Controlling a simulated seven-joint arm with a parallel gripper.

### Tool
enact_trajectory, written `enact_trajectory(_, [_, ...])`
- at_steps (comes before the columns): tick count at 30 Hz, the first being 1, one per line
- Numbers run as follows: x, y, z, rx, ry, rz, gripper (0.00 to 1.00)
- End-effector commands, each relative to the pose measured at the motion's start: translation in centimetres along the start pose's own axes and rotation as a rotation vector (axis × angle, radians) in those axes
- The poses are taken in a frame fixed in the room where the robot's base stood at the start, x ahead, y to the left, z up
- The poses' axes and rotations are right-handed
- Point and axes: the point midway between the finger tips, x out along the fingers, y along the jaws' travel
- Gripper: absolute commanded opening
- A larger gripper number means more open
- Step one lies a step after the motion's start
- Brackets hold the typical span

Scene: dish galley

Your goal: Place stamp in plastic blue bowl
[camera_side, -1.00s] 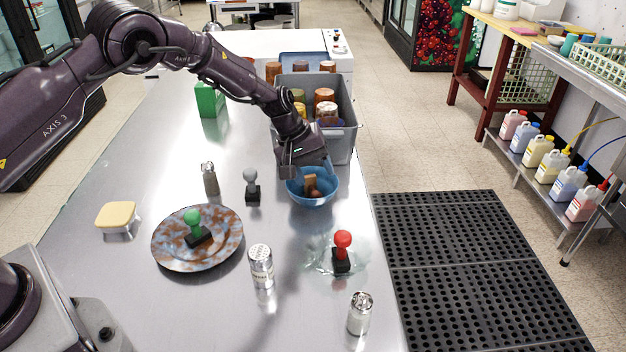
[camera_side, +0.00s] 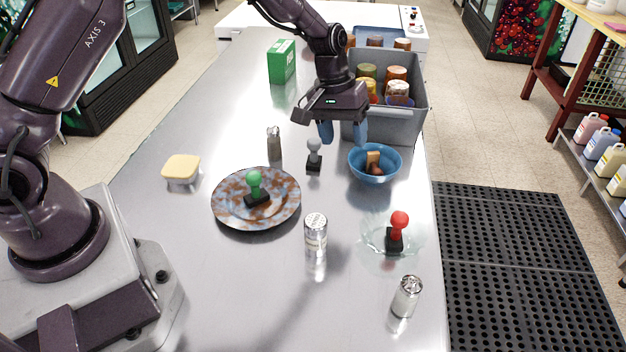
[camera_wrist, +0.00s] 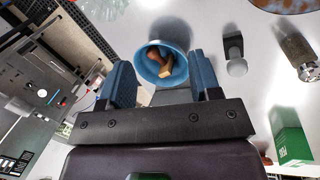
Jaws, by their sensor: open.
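The blue bowl (camera_side: 356,172) stands near the table's right edge. A stamp (camera_side: 373,158) with a tan block and a brown knob lies tilted inside it; its lower part is hidden by the bowl's wall. The wrist view also shows the bowl (camera_wrist: 142,70) with the stamp (camera_wrist: 165,68) in it. My gripper (camera_side: 343,138) is open and empty, above and slightly left of the bowl, its blue fingers pointing down and apart from bowl and stamp. Other stamps are a grey one (camera_side: 314,156), a green one (camera_side: 256,188) on a rusty-patterned plate (camera_side: 228,214) and a red one (camera_side: 398,230).
The red stamp stands on a clear glass dish (camera_side: 374,240). Shakers stand at front (camera_side: 316,235), front right (camera_side: 406,297) and beside the grey stamp (camera_side: 274,143). A grey bin (camera_side: 403,123) with jars stands behind the bowl. A yellow-topped container (camera_side: 181,168) sits left.

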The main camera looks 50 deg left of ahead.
Motion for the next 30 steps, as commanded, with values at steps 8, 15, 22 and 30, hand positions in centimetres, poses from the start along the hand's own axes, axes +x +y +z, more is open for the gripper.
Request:
enact_trajectory(8, [-10.0, -2.6, 7.9, 0.230, 0.028, -0.044, 0.58])
enact_trajectory(15, [-16.2, -6.2, 15.3, 0.411, 0.116, -0.089, 0.58])
enact_trajectory(22, [-19.4, -9.6, 21.1, 0.527, 0.257, -0.129, 0.58])
enact_trajectory(30, [-22.0, -10.6, 23.6, 0.556, 0.427, -0.111, 0.58])
